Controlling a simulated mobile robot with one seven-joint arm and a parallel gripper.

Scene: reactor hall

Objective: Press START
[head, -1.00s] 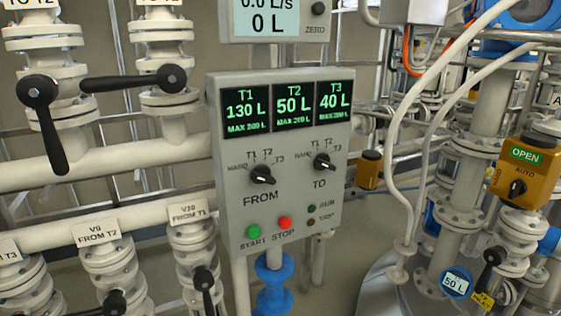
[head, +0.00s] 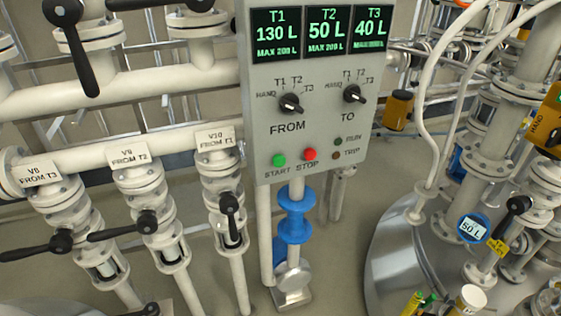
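The green START button (head: 279,160) sits at the lower left of the grey control panel (head: 310,185), above its label. The red STOP button (head: 310,154) is just to its right. The FROM knob (head: 291,104) and the TO knob (head: 354,93) are above the buttons. The displays above read T1 130 L (head: 277,36), T2 50 L (head: 328,33) and T3 40 L (head: 370,30). The RUN lamp (head: 338,141) and TRIP lamp (head: 336,155) look dark. My gripper is not in view.
Valves V8 (head: 40,174), V9 (head: 128,155) and V10 (head: 215,140) with black handles stand left of the panel. A blue pipe fitting (head: 295,215) is below it. A round metal tank (head: 400,270) and pipes fill the right. Some floor (head: 345,245) is clear below the panel.

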